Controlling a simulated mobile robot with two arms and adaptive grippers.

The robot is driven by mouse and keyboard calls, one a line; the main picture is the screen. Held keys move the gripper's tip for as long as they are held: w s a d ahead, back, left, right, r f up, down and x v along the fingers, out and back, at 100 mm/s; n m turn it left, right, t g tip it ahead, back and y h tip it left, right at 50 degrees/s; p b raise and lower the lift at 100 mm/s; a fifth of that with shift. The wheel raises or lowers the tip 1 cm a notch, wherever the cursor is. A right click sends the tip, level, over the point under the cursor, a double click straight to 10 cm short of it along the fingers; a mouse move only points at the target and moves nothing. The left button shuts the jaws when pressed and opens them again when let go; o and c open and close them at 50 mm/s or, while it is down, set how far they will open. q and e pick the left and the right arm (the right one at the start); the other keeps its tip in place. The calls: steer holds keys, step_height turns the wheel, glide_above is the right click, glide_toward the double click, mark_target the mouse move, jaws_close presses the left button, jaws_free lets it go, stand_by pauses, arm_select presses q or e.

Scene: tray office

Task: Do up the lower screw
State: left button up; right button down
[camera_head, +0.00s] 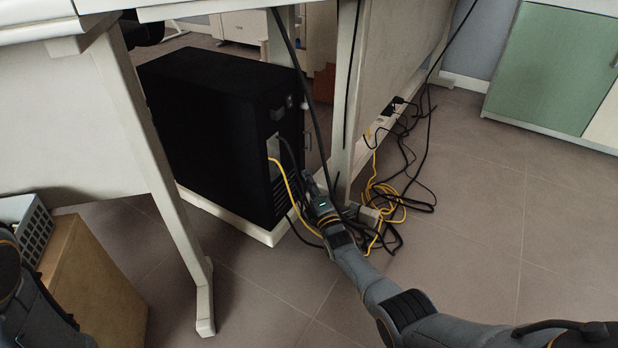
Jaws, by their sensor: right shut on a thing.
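A black computer tower (200,120) stands upright under the desk, its rear face turned towards the right. My right gripper (308,178) is at the lower part of the tower's rear right edge. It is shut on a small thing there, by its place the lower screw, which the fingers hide. A small pale spot, perhaps an upper screw, shows higher on the same edge, but it is too small to be sure. My left gripper is out of view; only part of my left arm shows at the lower left.
A yellow cable (283,175) and black cables run from the tower's rear, close to my right gripper. More cables (395,205) lie tangled on the floor. Desk legs (170,200) stand on both sides. A wooden box (85,275) is at lower left. The floor at right is clear.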

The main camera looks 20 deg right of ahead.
steer(key=m+g+p, duration=0.1)
steer(key=m+p, duration=0.1)
steer(key=p, duration=0.1)
steer(key=r+m+g+p, duration=0.1)
steer(key=m+g+p, duration=0.1)
steer(key=p, duration=0.2)
steer(key=shift+m+g, duration=0.3)
steer(key=shift+m, duration=0.1)
steer(key=shift+p, duration=0.3)
steer(key=shift+f, duration=0.1)
steer(key=c, duration=1.3)
jaws_free()
